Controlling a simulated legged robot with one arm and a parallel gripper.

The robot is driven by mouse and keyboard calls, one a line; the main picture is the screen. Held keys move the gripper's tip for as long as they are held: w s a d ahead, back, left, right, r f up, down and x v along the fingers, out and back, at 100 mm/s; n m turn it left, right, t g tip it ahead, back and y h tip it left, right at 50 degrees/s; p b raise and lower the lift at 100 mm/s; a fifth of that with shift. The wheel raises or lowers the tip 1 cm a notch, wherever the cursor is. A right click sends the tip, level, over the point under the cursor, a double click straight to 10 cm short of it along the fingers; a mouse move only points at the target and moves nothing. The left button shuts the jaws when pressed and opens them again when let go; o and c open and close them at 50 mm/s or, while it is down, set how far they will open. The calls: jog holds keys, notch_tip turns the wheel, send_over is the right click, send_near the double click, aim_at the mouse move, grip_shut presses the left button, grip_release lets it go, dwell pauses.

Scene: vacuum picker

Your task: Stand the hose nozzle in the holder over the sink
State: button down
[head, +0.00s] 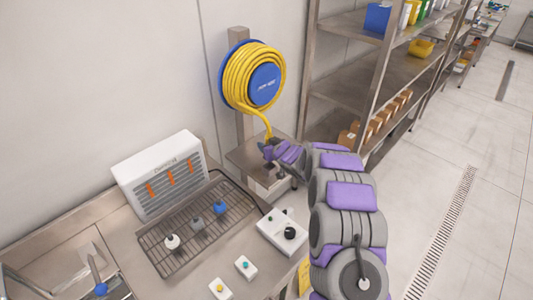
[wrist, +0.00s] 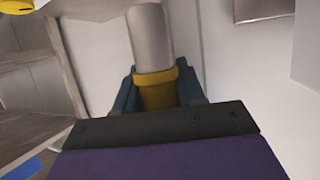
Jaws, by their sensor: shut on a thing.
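The hose nozzle (wrist: 152,38) shows in the wrist view as a grey cylinder with a yellow collar, between the blue fingers of my gripper (wrist: 157,92). My gripper is shut on it. In the head view my gripper (head: 268,149) is at the lower end of the yellow hose (head: 250,80), which hangs from a blue wall reel (head: 264,85). The nozzle is too small and hidden there to make out. The sink (head: 62,268) is at the lower left, partly cut off. I cannot make out the nozzle holder clearly.
A wire rack (head: 172,258) with several small knobbed parts lies on the steel counter. A white box (head: 160,175) with orange marks stands behind it. A white block with a black knob (head: 285,232) sits near the counter's right edge. Steel shelves (head: 350,95) stand right of the reel.

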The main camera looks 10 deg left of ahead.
aim_at(266, 139)
jog(key=r, duration=0.3)
jog(key=shift+s+a+r, duration=0.1)
jog(key=shift+s+r, duration=0.05)
jog(key=shift+s, duration=0.15)
jog(key=s+d+r+m+t+h+b, duration=0.1)
jog(key=s+d+m+h, duration=0.2)
jog(key=s+d, duration=0.5)
jog(key=s+d+r+m+t+h, duration=0.1)
jog(key=s+d+m+h, duration=0.2)
jog(key=s+d, duration=0.4)
jog(key=d+h, duration=0.1)
jog(key=d, duration=0.8)
jog(key=shift+s+r+m+b, duration=0.35)
jog(key=shift+m+b, duration=0.05)
jog(key=shift+a, duration=0.1)
